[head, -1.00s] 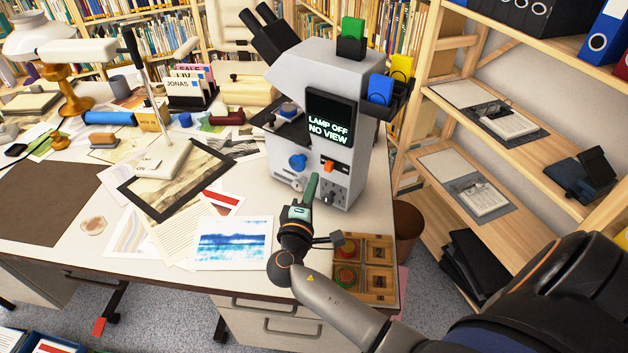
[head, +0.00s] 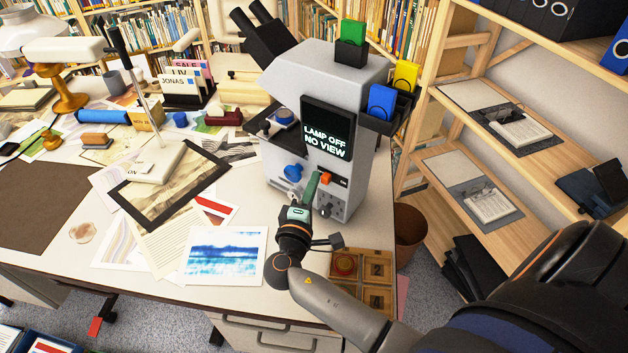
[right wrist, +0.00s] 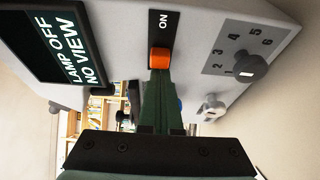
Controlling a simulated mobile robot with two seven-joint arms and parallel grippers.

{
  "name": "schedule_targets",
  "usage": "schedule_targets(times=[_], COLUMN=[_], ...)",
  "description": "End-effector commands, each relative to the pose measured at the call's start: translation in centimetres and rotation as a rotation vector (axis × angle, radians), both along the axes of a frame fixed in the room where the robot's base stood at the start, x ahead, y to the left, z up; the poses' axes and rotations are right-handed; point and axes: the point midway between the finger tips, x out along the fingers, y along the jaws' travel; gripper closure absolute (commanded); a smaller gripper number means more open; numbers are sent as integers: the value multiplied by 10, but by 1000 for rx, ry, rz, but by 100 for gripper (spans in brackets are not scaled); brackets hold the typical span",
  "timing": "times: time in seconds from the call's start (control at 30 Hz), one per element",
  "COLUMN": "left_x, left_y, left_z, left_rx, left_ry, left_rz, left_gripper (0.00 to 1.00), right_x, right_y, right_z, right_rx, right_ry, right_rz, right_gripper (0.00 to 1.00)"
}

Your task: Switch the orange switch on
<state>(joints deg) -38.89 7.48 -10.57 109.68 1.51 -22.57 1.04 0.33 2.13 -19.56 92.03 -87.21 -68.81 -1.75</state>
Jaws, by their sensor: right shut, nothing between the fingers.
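The orange switch (head: 325,178) is on the front of a grey microscope-like machine (head: 349,110), beside an "ON" label. The machine's screen (head: 327,131) reads "LAMP OFF NO VIEW". My right gripper (head: 313,180) is shut and empty, its green fingertips at the switch. In the right wrist view the fingertips (right wrist: 158,76) meet the lower edge of the orange switch (right wrist: 159,59); whether they press on it I cannot tell. "ON" stands above the switch there. My left gripper is not in view.
A blue knob (head: 294,173) is left of the switch, and a numbered dial (right wrist: 251,68) is on the same panel. A wooden tray (head: 376,263) stands below the machine. Prints and a black frame (head: 190,205) cover the desk to the left.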

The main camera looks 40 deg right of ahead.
Motion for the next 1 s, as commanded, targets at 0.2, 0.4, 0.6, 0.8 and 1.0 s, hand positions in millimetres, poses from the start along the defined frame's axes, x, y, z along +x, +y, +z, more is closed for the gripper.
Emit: schedule_targets(times=[0.2, 0.4, 0.6, 0.8, 1.0], left_x=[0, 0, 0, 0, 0], left_y=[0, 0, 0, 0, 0], left_z=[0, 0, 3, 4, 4], left_rx=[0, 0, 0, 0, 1], left_ry=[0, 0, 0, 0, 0], left_rz=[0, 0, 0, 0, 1], left_gripper=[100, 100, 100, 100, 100], right_x=[-1, -1, -16, -21, -22], right_y=[1, 1, -5, -8, -9], right_z=[0, 0, 0, 0, 0], right_rx=[0, 0, -1, -1, -1], right_ry=[0, 0, 2, 0, 0], right_rz=[0, 0, -1, -2, -5], right_gripper=[100, 100, 100, 100, 100])
